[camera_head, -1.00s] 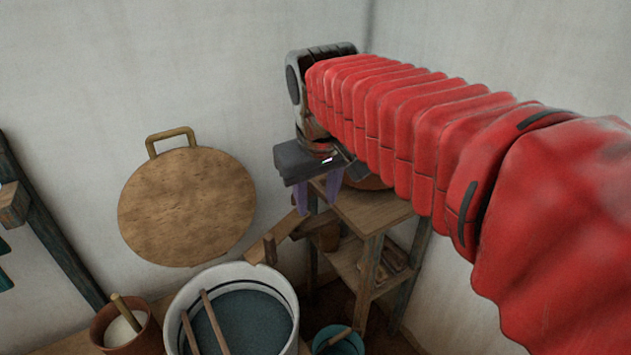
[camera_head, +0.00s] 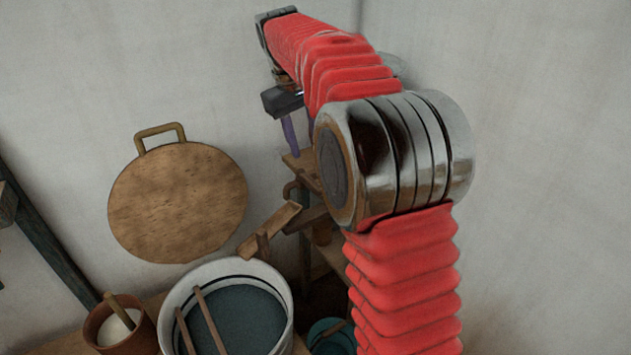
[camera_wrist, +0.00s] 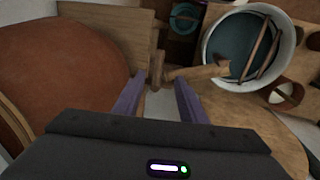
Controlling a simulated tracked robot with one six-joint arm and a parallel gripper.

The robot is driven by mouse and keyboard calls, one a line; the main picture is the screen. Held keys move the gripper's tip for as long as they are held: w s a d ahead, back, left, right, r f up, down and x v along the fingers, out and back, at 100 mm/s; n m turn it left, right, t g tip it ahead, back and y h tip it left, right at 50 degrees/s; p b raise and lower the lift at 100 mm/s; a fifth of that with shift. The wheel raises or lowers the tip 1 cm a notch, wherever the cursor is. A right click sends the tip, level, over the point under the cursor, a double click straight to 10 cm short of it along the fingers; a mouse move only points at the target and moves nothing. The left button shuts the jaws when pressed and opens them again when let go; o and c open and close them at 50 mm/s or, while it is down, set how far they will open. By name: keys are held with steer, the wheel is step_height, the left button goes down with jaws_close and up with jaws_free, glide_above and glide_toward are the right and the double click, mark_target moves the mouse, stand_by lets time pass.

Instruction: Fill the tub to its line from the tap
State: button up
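The white tub (camera_head: 170,310) has a dark line around its inner wall. Blue-grey liquid (camera_head: 245,318) in it lies below that line, and two sticks lean inside. The tub also shows at the upper right of the wrist view (camera_wrist: 290,45). A wooden tap or spout (camera_head: 272,228) juts out behind the tub; in the wrist view (camera_wrist: 195,73) it lies beyond my fingers, toward the tub. I see no stream from it. My gripper (camera_wrist: 160,98) is empty, its purple fingers apart. In the head view (camera_head: 290,135) it hangs above the wooden stand, partly hidden by my arm.
A large red-brown round vessel (camera_wrist: 60,65) fills the wrist view's left. A round wooden board with a handle (camera_head: 178,205) is by the wall. A brown pot with white contents (camera_head: 118,325) stands left of the tub, a small teal bucket (camera_head: 330,338) right of it.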

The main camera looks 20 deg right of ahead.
mark_target(315, 185)
steer(key=shift+w, duration=0.2)
steer(key=shift+d+f, duration=0.1)
steer(key=shift+f, duration=0.1)
steer(key=f, duration=0.4)
steer(key=d+f, duration=0.1)
steer(key=f, duration=0.4)
steer(key=d+f, duration=0.1)
steer(key=f, duration=0.3)
steer(key=shift+w+d+f, duration=0.15)
steer(key=shift+w+d, duration=0.1)
steer(key=shift+c, duration=0.3)
jaws_close()
